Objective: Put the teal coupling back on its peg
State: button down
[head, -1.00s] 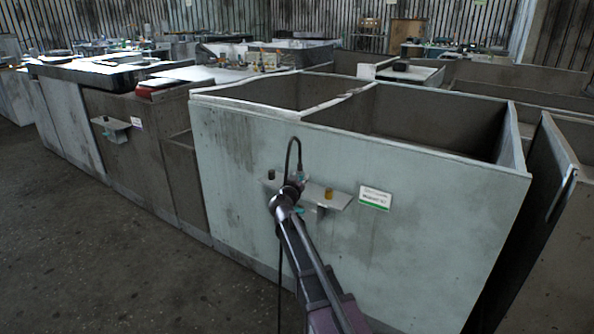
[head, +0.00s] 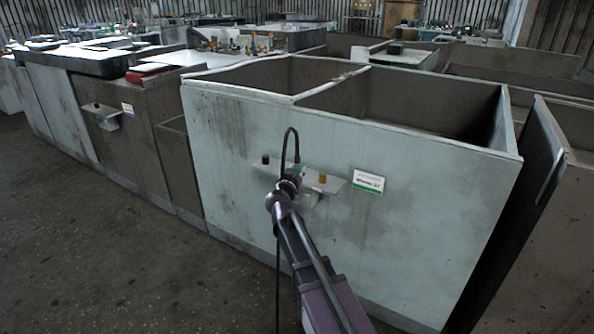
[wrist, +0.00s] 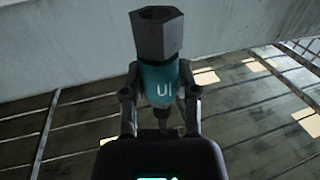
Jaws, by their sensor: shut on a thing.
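The teal coupling (wrist: 157,86), with a dark hexagonal end and white lettering, fills the middle of the wrist view. My gripper (wrist: 158,95) is shut on its teal body, one finger on each side. In the head view my gripper (head: 295,172) is in front of a small shelf (head: 335,187) on a pale panel, and a bit of teal shows there. A dark cylinder (head: 265,158) stands at the shelf's left and an amber one (head: 323,178) at its right. My arm hides the shelf's middle. I cannot make out a bare peg.
The pale panel (head: 400,230) is the front of an open-topped bin. A white sign with a green stripe (head: 369,181) is right of the shelf. Another small shelf (head: 102,115) is on the brown cabinet to the left. The floor (head: 120,260) at left is clear.

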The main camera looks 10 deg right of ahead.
jog(key=shift+r, duration=0.1)
notch_tip(320, 180, up, 42)
jog(key=p, duration=4.2)
jog(key=shift+r+p, duration=0.25)
jog(key=shift+p, duration=0.15)
jog(key=shift+d, duration=0.1)
